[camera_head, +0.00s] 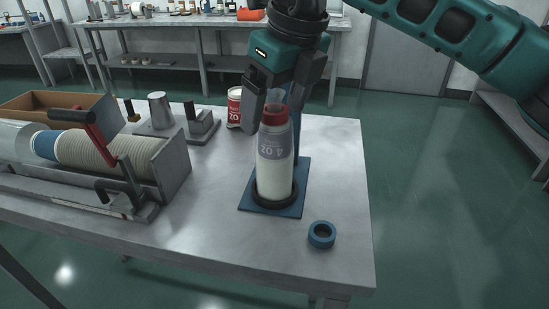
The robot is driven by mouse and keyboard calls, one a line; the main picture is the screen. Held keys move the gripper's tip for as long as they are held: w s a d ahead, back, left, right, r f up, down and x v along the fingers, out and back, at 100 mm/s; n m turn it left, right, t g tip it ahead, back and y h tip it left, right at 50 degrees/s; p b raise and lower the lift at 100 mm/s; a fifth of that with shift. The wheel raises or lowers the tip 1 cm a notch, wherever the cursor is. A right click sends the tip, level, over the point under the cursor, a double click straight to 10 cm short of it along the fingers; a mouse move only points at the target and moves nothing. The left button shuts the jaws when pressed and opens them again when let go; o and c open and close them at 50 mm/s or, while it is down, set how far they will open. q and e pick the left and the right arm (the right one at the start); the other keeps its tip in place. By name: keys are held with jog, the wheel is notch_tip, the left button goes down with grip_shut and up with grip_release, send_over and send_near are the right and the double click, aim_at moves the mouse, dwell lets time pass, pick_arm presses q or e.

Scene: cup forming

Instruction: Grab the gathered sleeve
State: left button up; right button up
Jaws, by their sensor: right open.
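A clear bottle-like container (274,178) with pale contents stands upright on a blue square base (248,207), inside a dark ring. A red band (274,114) is around its neck, and a greyish translucent layer with white lettering shows on its upper part. I cannot tell whether this layer is the gathered sleeve. My right gripper (276,108) is open above the base, with its dark fingers on either side of the container's top. Whether they touch it is unclear. My left gripper is not in view.
A blue ring (321,234) lies near the table's front right corner. A red and white can (235,107) stands behind the container. A metal cup (160,110) and a grey block fixture (201,123) stand left. A ribbed stack (95,149) lies in a metal holder with a red-armed clamp.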

jog(key=shift+w+a+f, duration=0.15)
jog(key=shift+f, duration=0.5)
jog(key=shift+c, duration=0.3)
jog(key=c, duration=1.3)
jog(key=shift+c, duration=0.5)
jog(key=shift+r, duration=0.2)
